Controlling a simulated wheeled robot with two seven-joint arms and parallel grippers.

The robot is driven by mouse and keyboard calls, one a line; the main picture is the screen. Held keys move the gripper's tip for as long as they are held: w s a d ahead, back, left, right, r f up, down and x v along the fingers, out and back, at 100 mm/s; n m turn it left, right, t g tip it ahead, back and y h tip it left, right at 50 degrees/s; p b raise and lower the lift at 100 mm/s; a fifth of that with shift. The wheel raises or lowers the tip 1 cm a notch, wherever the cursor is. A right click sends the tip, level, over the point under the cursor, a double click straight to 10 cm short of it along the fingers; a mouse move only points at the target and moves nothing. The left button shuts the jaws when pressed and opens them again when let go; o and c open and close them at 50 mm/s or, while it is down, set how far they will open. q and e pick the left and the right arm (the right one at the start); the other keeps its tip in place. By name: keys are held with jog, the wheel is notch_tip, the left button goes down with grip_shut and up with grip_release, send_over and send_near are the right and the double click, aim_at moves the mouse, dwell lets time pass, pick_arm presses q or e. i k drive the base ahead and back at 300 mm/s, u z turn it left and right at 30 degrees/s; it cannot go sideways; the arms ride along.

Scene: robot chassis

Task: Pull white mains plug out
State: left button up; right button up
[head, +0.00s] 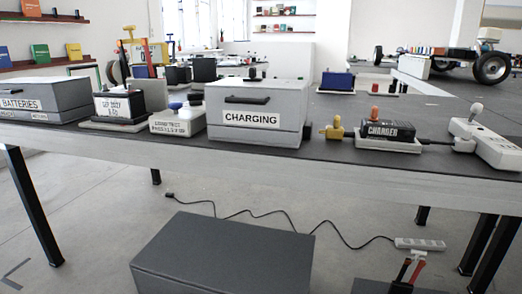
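A white power strip (497,149) lies at the right end of the table, with a rounded grey knob standing on its upper part. A yellow connector (338,132) is at the charger's left. Neither of my grippers is in view.
A dark grey box (225,255) is on the floor in front. Another white socket strip (420,244) lies on the floor with a trailing cable.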

aim_at(464, 144)
jog(key=z, duration=1.25)
